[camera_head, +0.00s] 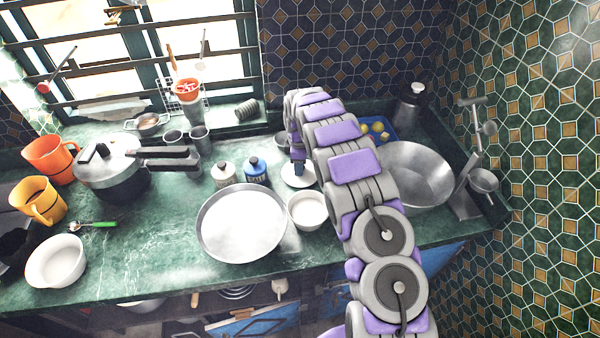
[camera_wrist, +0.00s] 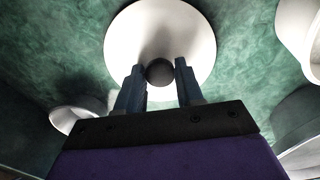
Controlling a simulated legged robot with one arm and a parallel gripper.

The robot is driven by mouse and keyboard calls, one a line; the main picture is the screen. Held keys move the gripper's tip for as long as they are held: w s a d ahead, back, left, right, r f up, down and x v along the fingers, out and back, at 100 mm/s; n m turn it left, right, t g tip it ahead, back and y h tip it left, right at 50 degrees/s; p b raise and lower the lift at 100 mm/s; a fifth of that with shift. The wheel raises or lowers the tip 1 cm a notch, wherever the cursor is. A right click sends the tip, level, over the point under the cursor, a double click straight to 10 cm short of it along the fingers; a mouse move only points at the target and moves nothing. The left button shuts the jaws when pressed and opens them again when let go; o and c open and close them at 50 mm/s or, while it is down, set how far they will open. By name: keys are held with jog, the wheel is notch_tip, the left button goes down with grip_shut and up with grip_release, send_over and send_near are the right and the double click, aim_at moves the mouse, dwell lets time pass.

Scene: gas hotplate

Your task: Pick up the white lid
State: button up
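The white lid (camera_wrist: 190,35) is a round white disc with a dark round knob (camera_wrist: 160,72) at its middle, lying on the green counter. In the head view the lid (camera_head: 299,181) shows partly, between the bottles and my arm, behind a white bowl. My gripper (camera_wrist: 160,80) is just over the lid, its two blue fingers apart on either side of the knob. The gap around the knob shows on both sides, so the fingers look open. In the head view my gripper (camera_head: 298,165) points down at the lid, partly hidden by my arm.
A white bowl (camera_head: 308,211) and a wide metal pan (camera_head: 242,225) stand in front of the lid. A metal basin (camera_head: 420,172) is to the right. Clear counter (camera_head: 150,235) lies at left.

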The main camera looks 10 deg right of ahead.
jog(key=c, duration=0.6)
